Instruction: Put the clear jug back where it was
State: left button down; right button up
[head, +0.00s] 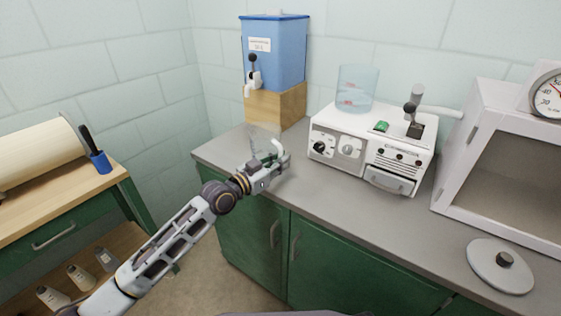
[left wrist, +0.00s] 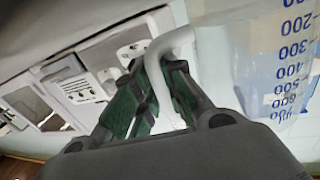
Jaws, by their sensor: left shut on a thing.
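The clear jug (head: 262,141) is at the back-left corner of the grey counter, in front of the wooden block under the blue tank. It is see-through and faint in the head view. In the left wrist view the jug (left wrist: 262,62) fills the right side, with blue volume marks and a pale curved handle (left wrist: 160,72). My left gripper (head: 276,158) is shut on that handle, its green-lined fingers (left wrist: 155,95) around it. I cannot tell whether the jug's base touches the counter, or whether it holds liquid. My right gripper is out of view.
The blue tank (head: 275,55) with a tap (head: 253,78) stands on the wooden block (head: 283,108). A white machine (head: 372,145) carrying a clear cylinder (head: 357,88) stands to the right. Beyond are a white cabinet (head: 478,120) and round lid (head: 499,266). The front counter (head: 335,210) is clear.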

pick_arm(q)
jog(key=c, duration=1.9)
grip_release()
jog(key=shift+f, duration=0.15)
jog(key=o, duration=0.4)
jog(key=shift+r, duration=0.2)
